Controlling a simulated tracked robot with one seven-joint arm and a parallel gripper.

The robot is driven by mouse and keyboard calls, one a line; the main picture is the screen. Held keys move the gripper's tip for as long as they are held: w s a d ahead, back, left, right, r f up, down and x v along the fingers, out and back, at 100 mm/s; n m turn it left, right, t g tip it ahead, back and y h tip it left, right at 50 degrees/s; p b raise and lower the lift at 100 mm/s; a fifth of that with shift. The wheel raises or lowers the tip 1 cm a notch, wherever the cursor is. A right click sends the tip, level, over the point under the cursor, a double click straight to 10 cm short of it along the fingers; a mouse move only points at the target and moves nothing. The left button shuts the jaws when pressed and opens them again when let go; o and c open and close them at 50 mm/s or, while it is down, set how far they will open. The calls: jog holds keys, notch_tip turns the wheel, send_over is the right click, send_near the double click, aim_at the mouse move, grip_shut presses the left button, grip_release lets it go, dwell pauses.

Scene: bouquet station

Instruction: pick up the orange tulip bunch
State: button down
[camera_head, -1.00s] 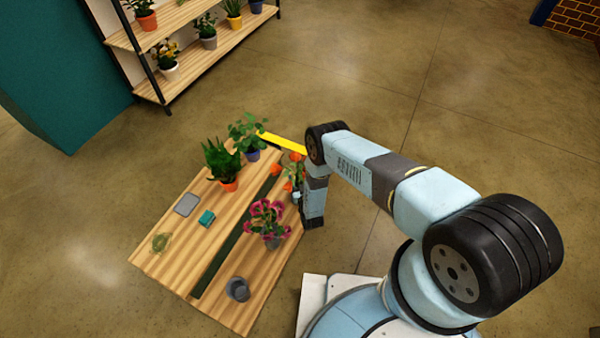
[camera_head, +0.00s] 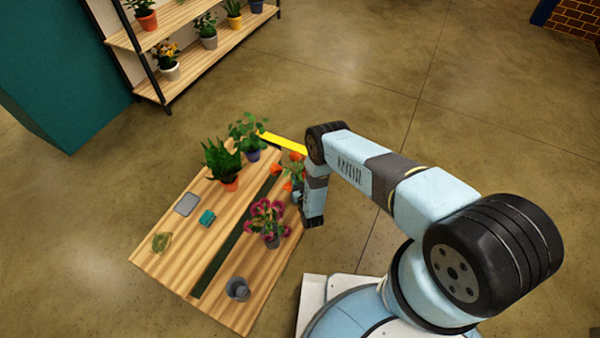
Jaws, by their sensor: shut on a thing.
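The orange tulip bunch (camera_head: 296,170) shows as orange blooms with some green at the right edge of the wooden table (camera_head: 175,265), partly hidden behind my arm. My gripper (camera_head: 298,195) is at the bunch, on its right side, and is shut on it. The fingertips and the stems are mostly hidden by the wrist and the leaves. I cannot tell whether the bunch is clear of the table.
A pink-flowered pot (camera_head: 268,220) stands just left of my wrist. Behind are a green plant in an orange pot (camera_head: 222,165) and one in a blue pot (camera_head: 247,135). A grey cup (camera_head: 238,289), teal block (camera_head: 207,218) and grey slab (camera_head: 187,204) stand apart. A dark strip crosses the table.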

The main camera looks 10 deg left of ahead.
aim_at(298, 155)
jog(key=shift+r, duration=0.1)
notch_tip(298, 155, up, 18)
jog(key=shift+f, duration=0.1)
dwell(0.6)
